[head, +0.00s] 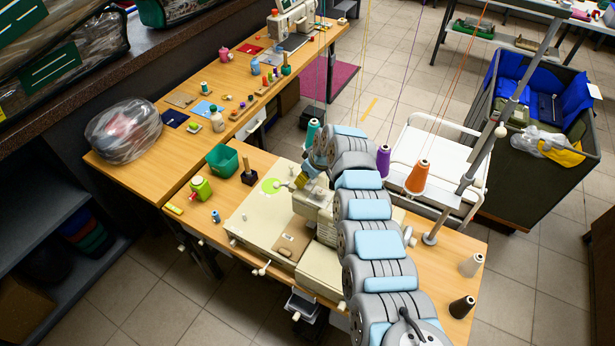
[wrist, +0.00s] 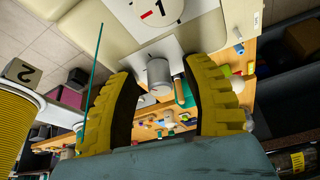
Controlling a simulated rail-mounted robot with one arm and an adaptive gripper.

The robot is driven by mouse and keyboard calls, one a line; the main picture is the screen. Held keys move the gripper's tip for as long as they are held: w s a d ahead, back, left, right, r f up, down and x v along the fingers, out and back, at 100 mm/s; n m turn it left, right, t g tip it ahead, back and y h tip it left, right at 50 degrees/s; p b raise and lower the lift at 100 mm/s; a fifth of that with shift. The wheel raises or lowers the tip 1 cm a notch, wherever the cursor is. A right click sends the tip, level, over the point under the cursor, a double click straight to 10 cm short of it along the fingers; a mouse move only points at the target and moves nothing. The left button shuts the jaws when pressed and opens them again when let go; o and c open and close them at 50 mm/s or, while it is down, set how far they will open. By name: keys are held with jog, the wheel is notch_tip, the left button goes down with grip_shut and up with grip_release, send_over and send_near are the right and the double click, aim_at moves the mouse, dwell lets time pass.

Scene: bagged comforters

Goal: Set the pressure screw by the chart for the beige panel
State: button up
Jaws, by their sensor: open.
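My gripper (wrist: 158,68) is open in the wrist view, its two yellow ribbed fingers apart. A pale grey cylindrical knob (wrist: 158,78) stands between the fingertips, with gaps visible on both sides. A white dial plate (wrist: 160,12) with a "1", a red mark and a black arc lies beyond it. In the head view my gripper (head: 304,182) is at the cream sewing machine (head: 318,203), partly behind my arm. A tan-brown piece (head: 293,243) lies on the machine's bed; I cannot tell whether it is the beige panel. No chart is readable.
Thread cones, purple (head: 383,160) and orange (head: 418,177), stand close right of my arm. A thin teal thread (wrist: 95,60) runs beside the left finger. A green bin (head: 222,160) stands on the table.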

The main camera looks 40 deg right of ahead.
grip_shut()
jog(key=shift+m+p, duration=0.3)
jog(key=shift+p, duration=0.1)
jog(key=shift+a+m+h+p, duration=0.1)
jog(key=shift+m+h+p, duration=0.4)
jog(key=shift+m, duration=0.4)
jog(key=shift+m+h, duration=0.7)
jog(key=shift+m, duration=1.2)
